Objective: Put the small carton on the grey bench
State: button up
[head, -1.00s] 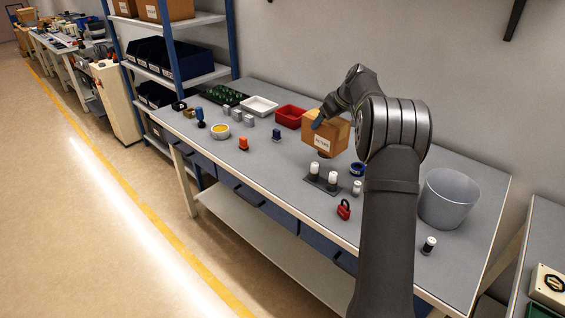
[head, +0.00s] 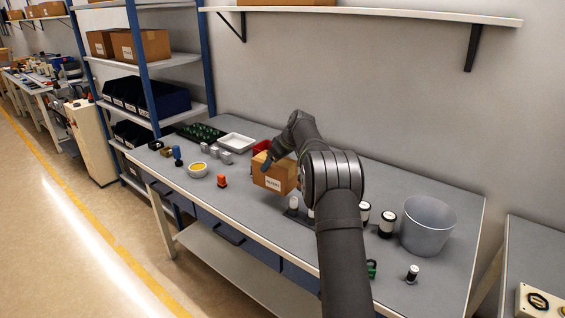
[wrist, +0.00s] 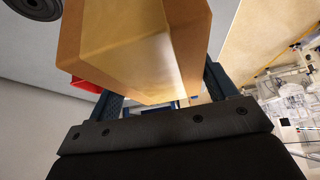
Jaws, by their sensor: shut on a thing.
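The small carton (head: 274,179) is a brown box with a white label. In the head view it is over the grey bench (head: 430,290), in front of the red tray (head: 262,147). My gripper (head: 268,162) is shut on it, with a blue finger against its side. In the wrist view the carton (wrist: 140,45) fills the space between the two fingers (wrist: 160,100). I cannot tell clearly how far its underside is above the bench; its far side is hidden.
A dark holder with white cylinders (head: 293,203) stands just in front of the carton. An orange piece (head: 222,181), a yellow-filled bowl (head: 198,170) and a white tray (head: 237,142) are to the left. A grey bin (head: 428,226) and black-and-white cylinders (head: 387,223) are to the right.

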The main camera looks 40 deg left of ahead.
aim_at(260, 175)
jog(key=a+f, duration=0.1)
jog(key=s+a+f, duration=0.1)
jog(key=a, duration=0.1)
jog(key=a+f, duration=0.1)
jog(key=a, duration=0.1)
jog(key=shift+s+a+f, duration=0.25)
jog(key=shift+s, duration=0.15)
notch_tip(260, 175, down, 2)
jog(key=shift+f, duration=0.75)
jog(key=shift+f, duration=0.15)
jog(key=o, duration=1.6)
jog(key=v, duration=1.7)
jog(key=shift+r, duration=0.2)
